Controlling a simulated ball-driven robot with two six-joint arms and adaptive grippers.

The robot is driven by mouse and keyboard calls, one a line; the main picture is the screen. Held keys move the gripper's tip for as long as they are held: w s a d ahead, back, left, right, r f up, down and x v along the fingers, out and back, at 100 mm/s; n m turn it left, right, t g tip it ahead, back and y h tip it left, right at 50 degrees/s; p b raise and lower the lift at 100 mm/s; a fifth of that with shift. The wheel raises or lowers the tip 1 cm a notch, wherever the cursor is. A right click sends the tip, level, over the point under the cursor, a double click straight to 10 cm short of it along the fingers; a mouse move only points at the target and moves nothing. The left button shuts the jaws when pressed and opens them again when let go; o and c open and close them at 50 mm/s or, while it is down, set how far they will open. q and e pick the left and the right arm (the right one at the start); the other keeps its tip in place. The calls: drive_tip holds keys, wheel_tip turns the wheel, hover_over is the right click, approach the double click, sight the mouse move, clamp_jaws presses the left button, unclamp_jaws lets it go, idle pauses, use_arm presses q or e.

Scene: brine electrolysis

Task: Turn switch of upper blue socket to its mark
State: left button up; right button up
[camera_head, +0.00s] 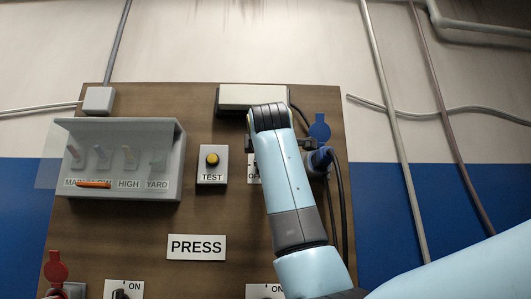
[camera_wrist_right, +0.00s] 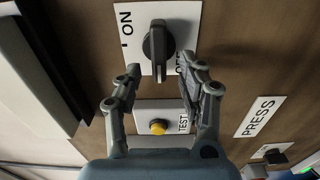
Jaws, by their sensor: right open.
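The upper blue socket (camera_head: 320,159) is at the right of the brown board in the head view, its blue cap raised. Its switch plate (camera_head: 252,168) is mostly hidden behind my right arm. In the right wrist view the black switch knob (camera_wrist_right: 158,52) sits on a white plate (camera_wrist_right: 183,14) marked ON and OFF. Its handle runs up and down in that picture. My right gripper (camera_wrist_right: 160,70) is open, with one fingertip on each side of the knob's lower end. Contact cannot be told. My left gripper is not in view.
The yellow TEST button (camera_head: 212,159) is left of my right arm. A grey box with a clear cover (camera_head: 125,135) holds several tags. Below are a PRESS sign (camera_head: 197,247), a red socket (camera_head: 56,268) and another switch plate (camera_head: 123,288). Black cables hang at the right.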

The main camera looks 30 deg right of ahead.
drive_tip(key=v, duration=0.7)
drive_tip(key=shift+s, duration=0.25)
drive_tip(key=shift+a, duration=0.1)
